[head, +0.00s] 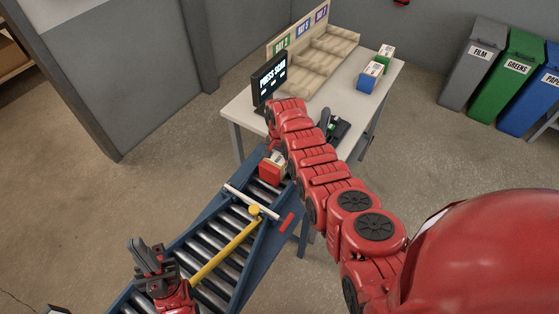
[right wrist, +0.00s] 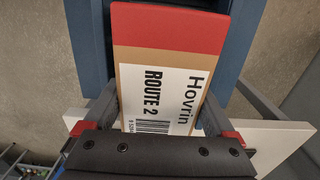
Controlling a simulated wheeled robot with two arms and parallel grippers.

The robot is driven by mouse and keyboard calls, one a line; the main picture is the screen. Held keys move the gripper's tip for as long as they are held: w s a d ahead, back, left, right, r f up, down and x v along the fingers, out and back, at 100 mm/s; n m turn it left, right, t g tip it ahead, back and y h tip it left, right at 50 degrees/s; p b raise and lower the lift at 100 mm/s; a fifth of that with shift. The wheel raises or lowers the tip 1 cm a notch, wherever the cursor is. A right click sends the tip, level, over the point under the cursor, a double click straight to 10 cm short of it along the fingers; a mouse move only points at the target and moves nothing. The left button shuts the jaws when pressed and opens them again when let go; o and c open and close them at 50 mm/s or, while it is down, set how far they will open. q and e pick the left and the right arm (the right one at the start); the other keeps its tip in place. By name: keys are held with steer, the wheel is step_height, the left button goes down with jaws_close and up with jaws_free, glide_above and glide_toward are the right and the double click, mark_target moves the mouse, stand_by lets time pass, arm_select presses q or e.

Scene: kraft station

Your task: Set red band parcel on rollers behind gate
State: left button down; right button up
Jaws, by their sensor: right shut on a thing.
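The red band parcel (head: 270,172) is a small tan box with a broad red band, at the upper end of the roller conveyor (head: 206,243). In the right wrist view the parcel (right wrist: 168,80) lies between my right fingers, its "Hovrin ROUTE 2" label facing the camera. My right gripper (right wrist: 160,112) is shut on it; in the head view my right arm hides this gripper. The gate shows as a white bar (head: 243,198) across the rollers, just nearer than the parcel. Contact with the rollers is unclear. My left gripper (head: 148,250) is open and empty over the conveyor's near left side.
A yellow arm (head: 225,252) with a round knob lies along the conveyor below the bar. A red piece (head: 286,222) sits at its right rail. The table (head: 240,115) beyond holds a screen (head: 270,79), sorting bays and blue (head: 370,77) and green boxes (head: 385,60).

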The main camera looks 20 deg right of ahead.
steer(key=o, duration=1.5)
steer(key=shift+r, duration=0.1)
steer(key=shift+c, duration=0.2)
